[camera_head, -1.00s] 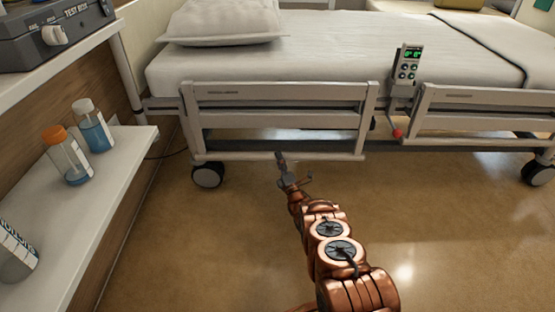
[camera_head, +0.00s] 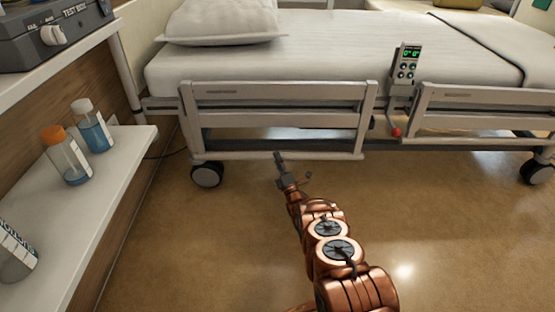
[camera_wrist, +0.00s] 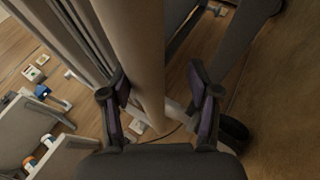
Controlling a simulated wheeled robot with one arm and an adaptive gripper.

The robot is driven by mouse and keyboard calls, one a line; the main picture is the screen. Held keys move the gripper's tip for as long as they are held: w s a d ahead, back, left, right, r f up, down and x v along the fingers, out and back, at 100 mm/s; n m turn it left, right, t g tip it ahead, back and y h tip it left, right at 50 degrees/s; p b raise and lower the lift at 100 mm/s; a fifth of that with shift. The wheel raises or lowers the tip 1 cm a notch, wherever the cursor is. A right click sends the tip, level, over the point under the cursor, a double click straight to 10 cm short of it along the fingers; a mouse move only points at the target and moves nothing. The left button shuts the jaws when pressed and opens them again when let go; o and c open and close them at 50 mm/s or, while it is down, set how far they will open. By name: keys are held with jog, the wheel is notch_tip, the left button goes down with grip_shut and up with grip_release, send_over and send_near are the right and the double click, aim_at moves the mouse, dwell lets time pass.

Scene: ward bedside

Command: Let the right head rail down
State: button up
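The head rail (camera_head: 277,121) is a pale slatted panel on the near side of the bed, beside the pillow. It stands upright, in its raised position. My gripper (camera_head: 279,156) is at the rail's lower bar, near the middle of its length. In the wrist view my gripper (camera_wrist: 160,104) is open, its two dark fingers well apart. A pale beige bar (camera_wrist: 138,55), seemingly part of the rail, runs down the picture between the fingers. I cannot tell whether either finger touches it. A red knob (camera_head: 397,132) shows low in the gap between the two rails.
The foot rail (camera_head: 480,112) is raised at the right, with a control panel (camera_head: 406,66) beside it. A bed wheel (camera_head: 207,174) stands below the head rail's left end. A shelf (camera_head: 130,150) with bottles is at the left. The floor right of my arm is clear.

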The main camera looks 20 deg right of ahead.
jog(key=v, duration=0.7)
jog(key=shift+s, duration=0.1)
